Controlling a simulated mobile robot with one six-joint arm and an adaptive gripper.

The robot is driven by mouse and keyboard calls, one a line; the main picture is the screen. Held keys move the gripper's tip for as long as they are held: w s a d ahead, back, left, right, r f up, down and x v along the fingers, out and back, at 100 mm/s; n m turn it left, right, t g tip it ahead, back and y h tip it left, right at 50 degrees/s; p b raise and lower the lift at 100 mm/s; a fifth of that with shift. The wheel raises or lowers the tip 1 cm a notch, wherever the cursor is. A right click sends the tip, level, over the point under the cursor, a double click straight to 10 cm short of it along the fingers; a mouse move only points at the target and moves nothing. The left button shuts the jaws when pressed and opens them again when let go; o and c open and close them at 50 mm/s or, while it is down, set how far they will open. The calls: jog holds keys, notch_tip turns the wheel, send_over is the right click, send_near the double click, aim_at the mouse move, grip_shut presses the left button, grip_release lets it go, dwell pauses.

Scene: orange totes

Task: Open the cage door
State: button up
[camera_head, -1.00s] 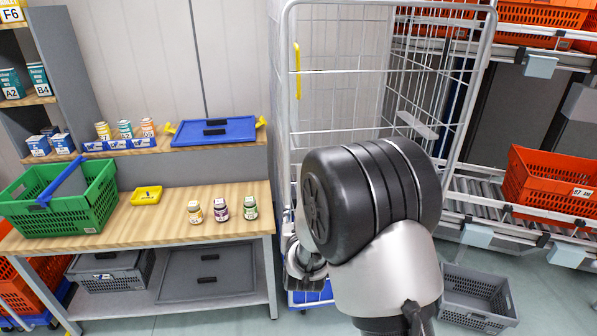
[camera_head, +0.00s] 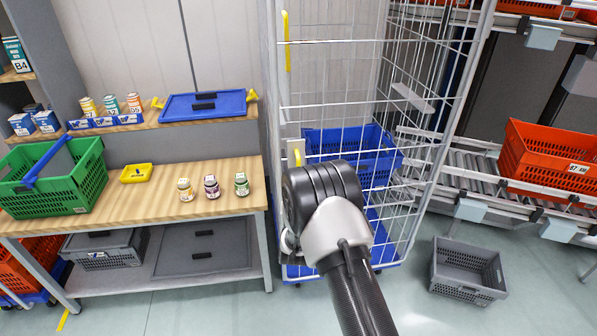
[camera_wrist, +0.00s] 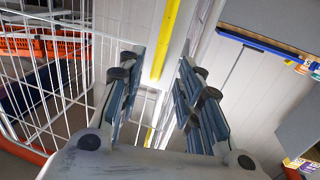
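The wire roll cage (camera_head: 345,45) stands upright in the middle of the head view, with its mesh door side facing me. A yellow handle bar (camera_head: 286,42) runs up its left post, and a second yellow piece (camera_head: 297,152) sits lower on the same post. My gripper itself is hidden behind my arm at the cage's lower left in the head view. In the wrist view my gripper (camera_wrist: 157,72) is open, its two fingers apart. A yellow bar (camera_wrist: 166,38) shows beyond and between the fingertips; I cannot tell if they touch it.
A blue crate (camera_head: 375,172) is inside the cage. A wooden workbench (camera_head: 130,218) with jars and a green crate (camera_head: 75,188) stands close on the left. A grey crate (camera_head: 468,272) lies on the floor at right, before a roller conveyor with an orange tote (camera_head: 545,160).

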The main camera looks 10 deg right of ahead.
jog(key=w+d+b, duration=0.1)
jog(key=w, duration=0.7)
jog(key=shift+d+b, duration=0.3)
jog(key=shift+w, duration=0.1)
jog(key=shift+c, duration=0.6)
grip_shut()
